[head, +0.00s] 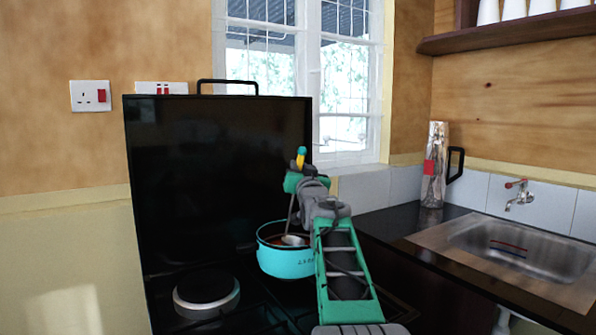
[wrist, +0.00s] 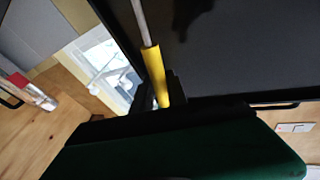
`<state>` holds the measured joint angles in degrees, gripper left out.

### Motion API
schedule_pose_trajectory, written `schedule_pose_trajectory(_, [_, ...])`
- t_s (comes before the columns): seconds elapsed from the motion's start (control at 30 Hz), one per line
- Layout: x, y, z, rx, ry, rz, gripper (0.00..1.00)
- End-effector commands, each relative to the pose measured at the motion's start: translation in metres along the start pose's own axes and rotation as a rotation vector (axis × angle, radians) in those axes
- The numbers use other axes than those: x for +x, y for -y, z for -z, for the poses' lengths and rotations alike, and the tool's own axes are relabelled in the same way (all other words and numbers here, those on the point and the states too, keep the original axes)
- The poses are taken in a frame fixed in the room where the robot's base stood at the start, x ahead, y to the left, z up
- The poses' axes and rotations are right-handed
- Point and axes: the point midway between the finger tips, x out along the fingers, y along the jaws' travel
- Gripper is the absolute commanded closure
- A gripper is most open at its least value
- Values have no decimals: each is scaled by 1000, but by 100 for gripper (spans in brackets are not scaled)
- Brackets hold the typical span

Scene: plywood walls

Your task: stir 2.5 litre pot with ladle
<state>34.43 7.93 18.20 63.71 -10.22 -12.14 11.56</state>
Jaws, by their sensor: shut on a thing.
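The turquoise 2.5 litre pot (head: 283,264) stands upright on the stove, open at the top. My gripper (head: 300,182) is above the pot and shut on the ladle's yellow handle (head: 301,154). The ladle's thin metal shaft slants down into the pot. Its silver bowl (head: 293,240) shows inside the rim; whether it touches the bottom is hidden. In the wrist view the yellow handle (wrist: 151,68) sits at the dark jaws (wrist: 165,97), with the pale shaft beyond. My arm covers part of the pot's right side.
The stove's raised black lid (head: 215,165) stands close behind the pot. A round burner (head: 206,293) at left is free. To the right are a dark counter, a flask (head: 434,165) and a metal sink (head: 525,255).

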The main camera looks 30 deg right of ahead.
Motion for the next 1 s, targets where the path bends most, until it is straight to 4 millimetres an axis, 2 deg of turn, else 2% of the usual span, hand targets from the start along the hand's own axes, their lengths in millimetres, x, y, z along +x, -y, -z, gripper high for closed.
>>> schedule_pose_trajectory(0.03, [2,1,9,0,-2,0,100])
schedule_pose_trajectory(0.8, [14,1,80,0,-1,0,100])
schedule_pose_trajectory(1.0, [15,0,83,1,0,1,100])
